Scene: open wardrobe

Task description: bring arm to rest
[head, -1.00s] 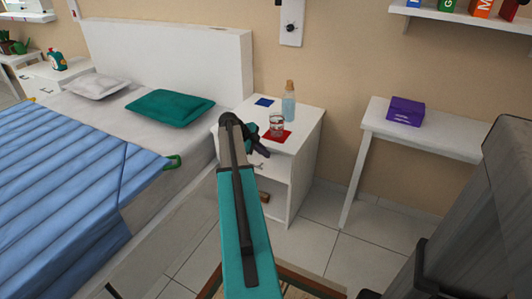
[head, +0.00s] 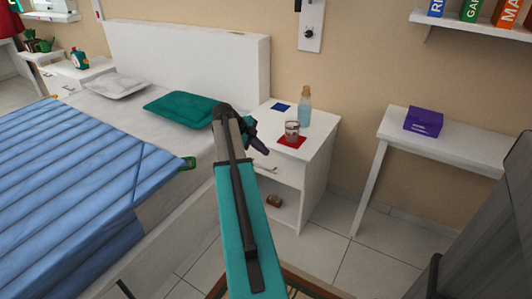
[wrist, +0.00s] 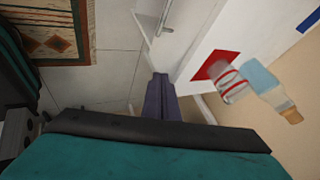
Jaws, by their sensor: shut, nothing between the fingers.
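My arm reaches forward over the floor in the head view. My gripper (head: 262,148) is at its end, in front of the white nightstand (head: 318,150). In the wrist view my gripper's dark fingers (wrist: 160,92) are together with nothing between them. A glass with red bands (head: 292,131) stands on a red mat (head: 285,141) on the nightstand, to the right of the fingers. The glass (wrist: 230,84) and mat also show in the wrist view, apart from the fingers.
A bottle (head: 304,106) and a blue square (head: 281,107) are on the nightstand. The bed with a blue cover (head: 70,190) is at left. A white side table (head: 460,145) holding a purple box (head: 423,121) is at right. A patterned rug (wrist: 45,30) lies on the tiled floor.

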